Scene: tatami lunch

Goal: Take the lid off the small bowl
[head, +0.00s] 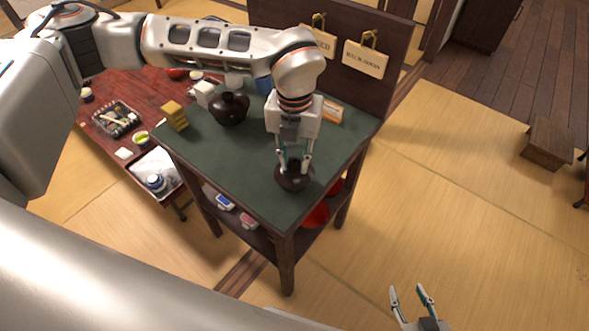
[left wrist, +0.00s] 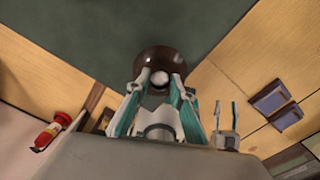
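The small bowl (head: 294,181) is dark brown and round, near the front corner of the green-topped table. It also shows in the left wrist view (left wrist: 160,59). Its lid (left wrist: 184,63) is on top, with a pale, shiny round knob in the middle; the seam between lid and bowl is not clear. My left gripper (head: 294,164) points straight down over the bowl. My right gripper (head: 407,292) is open and empty, low in the head view, away from the table.
A dark teapot (head: 229,108) and yellow stacked blocks (head: 174,117) stand on the green tabletop (head: 225,152). A dark panel (head: 345,75) with hanging signs rises at its back edge. A lower red table (head: 94,122) with dishes is at left.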

